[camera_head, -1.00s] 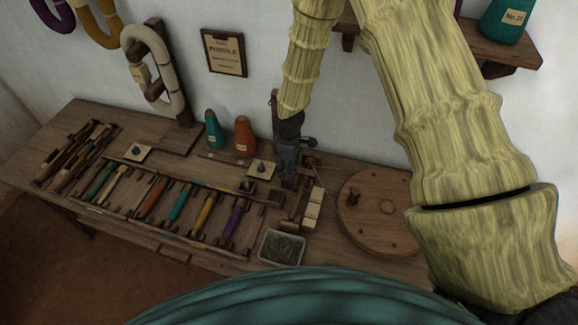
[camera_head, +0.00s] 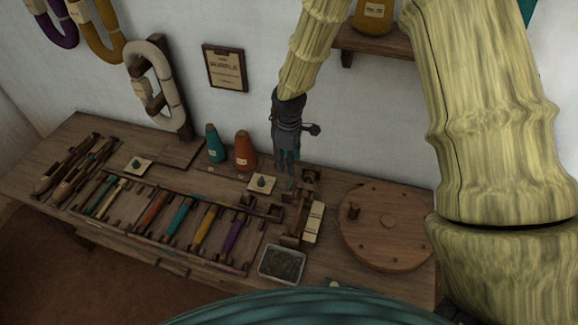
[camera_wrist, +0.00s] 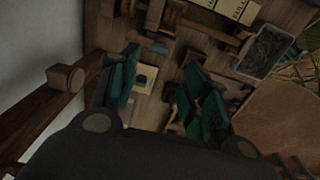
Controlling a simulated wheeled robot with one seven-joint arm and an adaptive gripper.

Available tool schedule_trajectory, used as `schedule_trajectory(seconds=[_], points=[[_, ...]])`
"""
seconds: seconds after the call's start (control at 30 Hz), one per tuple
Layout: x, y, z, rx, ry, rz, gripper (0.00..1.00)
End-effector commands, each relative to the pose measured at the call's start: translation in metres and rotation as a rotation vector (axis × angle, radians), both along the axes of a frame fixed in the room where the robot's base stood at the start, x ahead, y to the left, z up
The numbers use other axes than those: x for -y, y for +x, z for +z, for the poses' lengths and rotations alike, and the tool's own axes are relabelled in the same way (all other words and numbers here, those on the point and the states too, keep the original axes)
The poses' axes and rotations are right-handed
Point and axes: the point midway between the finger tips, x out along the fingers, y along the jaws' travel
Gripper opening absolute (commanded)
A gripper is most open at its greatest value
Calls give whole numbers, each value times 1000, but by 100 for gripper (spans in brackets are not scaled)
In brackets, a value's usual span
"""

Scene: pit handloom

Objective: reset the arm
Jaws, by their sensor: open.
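My gripper (camera_head: 286,168) hangs pointing down over the back of the wooden bench, right of the orange cone. In the wrist view its two teal-padded fingers (camera_wrist: 165,98) are spread apart with nothing held between them. Bench top and a pale card (camera_wrist: 146,76) show beyond the fingers. My arm's yellowish sleeve fills the upper right of the head view.
The bench (camera_head: 190,262) carries a rack of coloured bobbins (camera_head: 180,216), a teal cone (camera_head: 214,143), an orange cone (camera_head: 245,151), a metal tray (camera_head: 282,264) and a round wooden disc (camera_head: 388,225). A wall shelf (camera_head: 375,42) is at upper right.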

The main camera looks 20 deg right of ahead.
Motion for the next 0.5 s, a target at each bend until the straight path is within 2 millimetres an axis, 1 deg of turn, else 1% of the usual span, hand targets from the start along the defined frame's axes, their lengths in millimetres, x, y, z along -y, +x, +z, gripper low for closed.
schedule_trajectory(seconds=[0.03,0.17,0.5], points=[[0,0,4,1,0,0,46],[0,0,9,1,0,0,46],[0,0,10,0,0,0,46]])
